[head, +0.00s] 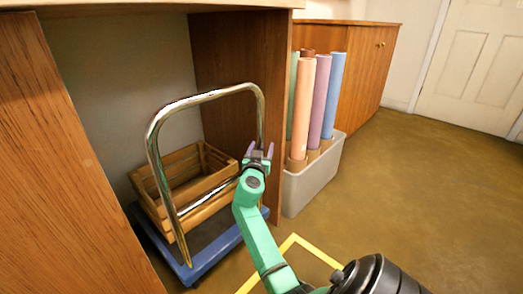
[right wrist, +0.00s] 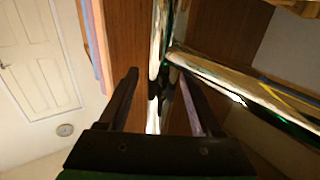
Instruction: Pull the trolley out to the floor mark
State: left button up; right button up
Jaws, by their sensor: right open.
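The trolley has a blue platform (head: 217,247) and a chrome handle (head: 205,97). It stands inside the open bay under the table. A wooden slatted crate (head: 160,207) sits on the platform. The floor mark (head: 314,250) is a yellow outline on the brown floor in front of the bay, partly hidden by my right arm. My right gripper (head: 259,150) is open at the right upright of the handle. In the right wrist view, chrome bars of the handle (right wrist: 238,85) show at and between the open fingers (right wrist: 158,78). Contact cannot be told. My left gripper is out of view.
A grey bin (head: 312,178) with several coloured rolls stands right of the bay, close to its wooden side panel (head: 233,65). A wooden cabinet (head: 362,70) and a white door (head: 478,65) are behind. The floor (head: 430,190) at right is clear.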

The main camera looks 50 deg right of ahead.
jog(key=shift+c, duration=0.3)
grip_shut()
dwell(1.2)
